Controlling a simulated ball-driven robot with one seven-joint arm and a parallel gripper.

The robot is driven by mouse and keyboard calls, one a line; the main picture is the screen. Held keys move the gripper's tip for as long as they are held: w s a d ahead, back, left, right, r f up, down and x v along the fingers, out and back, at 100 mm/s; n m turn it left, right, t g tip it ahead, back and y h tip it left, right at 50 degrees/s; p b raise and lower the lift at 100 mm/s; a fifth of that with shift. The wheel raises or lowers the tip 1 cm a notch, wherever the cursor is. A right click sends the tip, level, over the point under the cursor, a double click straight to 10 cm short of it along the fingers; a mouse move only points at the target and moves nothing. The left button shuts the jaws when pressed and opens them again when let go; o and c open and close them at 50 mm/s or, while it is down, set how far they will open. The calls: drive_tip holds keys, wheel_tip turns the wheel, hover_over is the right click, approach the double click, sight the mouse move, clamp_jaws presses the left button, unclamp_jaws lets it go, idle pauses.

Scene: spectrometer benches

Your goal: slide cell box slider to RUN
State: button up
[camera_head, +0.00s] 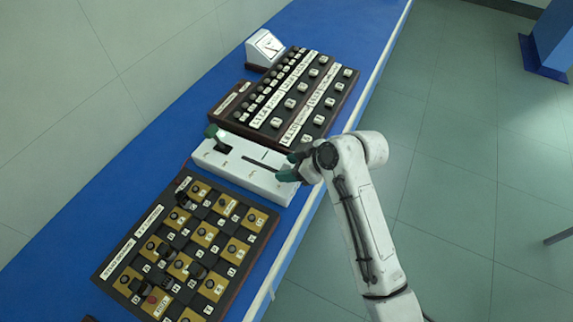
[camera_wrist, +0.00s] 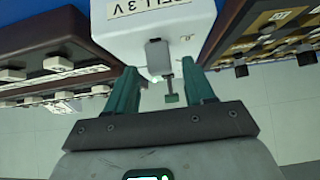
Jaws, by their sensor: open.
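The cell box (camera_head: 238,172) is a white box on the blue bench, with a dark slot (camera_head: 262,163) running along its top. A dark green-tipped part (camera_head: 212,131) stands at its far left end. In the wrist view the box (camera_wrist: 125,38) shows a label reading "CELL 3V", upside down a grey block (camera_wrist: 157,57), and a small green tab (camera_wrist: 171,99) on a thin stem. My gripper (camera_head: 292,167) is at the box's right end, its green fingers open. In the wrist view my gripper (camera_wrist: 160,80) has the block and tab between its fingers; contact is unclear. RUN marking is unreadable.
A dark switch panel (camera_head: 243,116) stands behind the box. A brown-and-yellow plug board (camera_head: 160,203) lies in front. A white meter (camera_head: 264,48) is at the far end. The blue bench (camera_head: 145,150) is bare to the left; open floor (camera_head: 450,200) lies right.

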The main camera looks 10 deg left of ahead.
drive_tip(key=shift+x, duration=1)
clamp_jaws()
